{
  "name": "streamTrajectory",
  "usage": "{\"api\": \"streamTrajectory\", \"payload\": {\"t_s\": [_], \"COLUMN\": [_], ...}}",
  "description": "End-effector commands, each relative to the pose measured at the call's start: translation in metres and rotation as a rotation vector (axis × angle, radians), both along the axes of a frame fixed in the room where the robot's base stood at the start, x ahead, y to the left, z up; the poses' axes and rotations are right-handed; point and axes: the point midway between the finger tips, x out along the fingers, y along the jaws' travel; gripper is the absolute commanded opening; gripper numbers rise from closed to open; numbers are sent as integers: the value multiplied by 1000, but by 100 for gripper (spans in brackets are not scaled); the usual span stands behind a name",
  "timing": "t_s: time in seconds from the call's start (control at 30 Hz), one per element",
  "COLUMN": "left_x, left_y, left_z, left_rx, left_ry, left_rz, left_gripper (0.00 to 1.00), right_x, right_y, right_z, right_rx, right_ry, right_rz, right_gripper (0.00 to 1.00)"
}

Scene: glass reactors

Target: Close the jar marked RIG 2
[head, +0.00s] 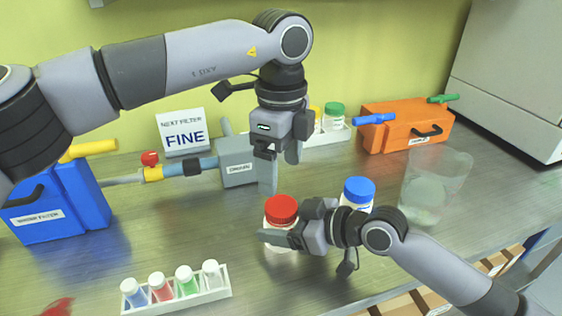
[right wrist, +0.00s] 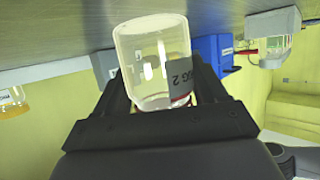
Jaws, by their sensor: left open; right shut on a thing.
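A jar with a red lid (head: 281,209) stands on the bench in the middle of the head view. In the right wrist view its clear body (right wrist: 150,62) carries a grey label, partly hidden, whose visible end reads "G 2". The lid sits on top; I cannot tell how tight it is. My right gripper (head: 284,240) is shut around the jar's body below the lid. My left gripper (head: 280,170) points down, open and empty, just above and behind the red lid.
A blue-lidded jar (head: 358,193) stands right of the right gripper, with a clear beaker (head: 436,185) beyond. A vial rack (head: 180,300) is at front left. Behind are a grey filter box (head: 238,174), a blue box (head: 60,203), an orange box (head: 405,128) and a "FINE" sign (head: 184,132).

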Motion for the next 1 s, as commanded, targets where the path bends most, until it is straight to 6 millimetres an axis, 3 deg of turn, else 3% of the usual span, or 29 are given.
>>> {"api": "streamTrajectory", "payload": {"t_s": [0.27, 0.7, 1.0], "left_x": [0, 0, 0], "left_y": [0, 0, 0], "left_z": [-4, -65, -81], "left_rx": [0, 1, 1], "left_ry": [1, 2, 0], "left_rz": [-3, -4, -3], "left_gripper": [82, 82, 82], "right_x": [0, 0, 0], "right_y": [0, 0, 0], "right_z": [0, 1, 1], "right_rx": [1, 1, 1], "right_ry": [0, 0, 0], "right_rz": [0, 0, 0], "right_gripper": [0, 0, 0]}}
